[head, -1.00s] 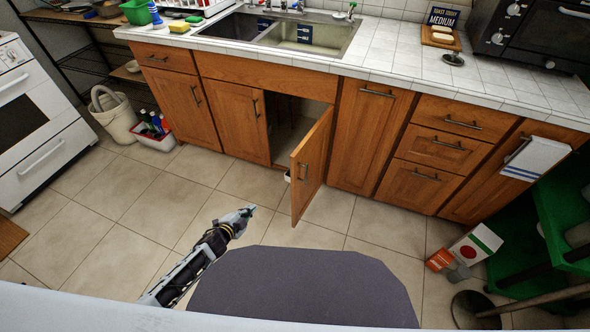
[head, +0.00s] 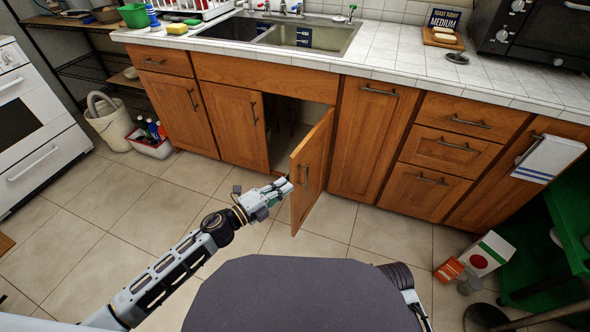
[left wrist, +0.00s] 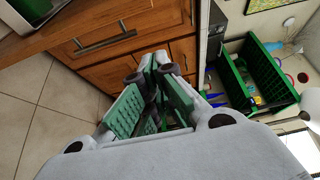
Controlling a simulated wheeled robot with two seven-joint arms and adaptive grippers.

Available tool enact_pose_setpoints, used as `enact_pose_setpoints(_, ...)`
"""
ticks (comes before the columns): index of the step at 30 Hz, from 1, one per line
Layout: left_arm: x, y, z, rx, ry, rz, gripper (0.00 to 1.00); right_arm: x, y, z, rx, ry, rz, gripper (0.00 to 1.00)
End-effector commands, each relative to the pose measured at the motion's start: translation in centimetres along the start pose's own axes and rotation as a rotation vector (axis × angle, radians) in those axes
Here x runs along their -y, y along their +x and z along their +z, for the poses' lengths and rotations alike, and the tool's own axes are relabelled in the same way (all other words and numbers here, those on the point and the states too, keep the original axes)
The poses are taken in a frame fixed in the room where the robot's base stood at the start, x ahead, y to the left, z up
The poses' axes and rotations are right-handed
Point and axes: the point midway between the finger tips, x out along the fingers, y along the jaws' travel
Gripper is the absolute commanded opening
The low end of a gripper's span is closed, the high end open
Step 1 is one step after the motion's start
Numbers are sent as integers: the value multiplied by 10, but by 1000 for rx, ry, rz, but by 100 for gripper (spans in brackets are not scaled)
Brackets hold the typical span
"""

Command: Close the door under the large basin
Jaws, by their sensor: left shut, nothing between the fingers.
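The wooden door (head: 314,160) under the large basin (head: 318,38) stands open, swung out from its right side into the room. In the left wrist view the fingers (left wrist: 158,62) with green pads are together, with drawer fronts beyond. My right gripper is out of view.
The dark cabinet opening (head: 290,130) is left of the door. A closed door (head: 234,125) stands left of it. A tall closed front (head: 368,140) is to the right. A red and white box (head: 486,254) and green crates (head: 535,260) are at the right.

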Motion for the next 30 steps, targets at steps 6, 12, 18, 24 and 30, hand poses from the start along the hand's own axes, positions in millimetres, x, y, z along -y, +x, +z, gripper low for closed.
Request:
enact_pose_setpoints(6,2,0,-2,-5,7,-3,0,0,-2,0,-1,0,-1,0)
enact_pose_setpoints(12,2,1,-1,-5,6,-3,0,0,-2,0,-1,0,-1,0)
enact_pose_setpoints(18,3,5,-1,-4,6,-4,0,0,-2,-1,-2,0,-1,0)
enact_pose_setpoints(24,2,15,-1,-5,5,-4,0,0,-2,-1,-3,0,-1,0)
enact_pose_setpoints(30,2,30,-1,-4,7,-3,0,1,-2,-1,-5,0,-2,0)
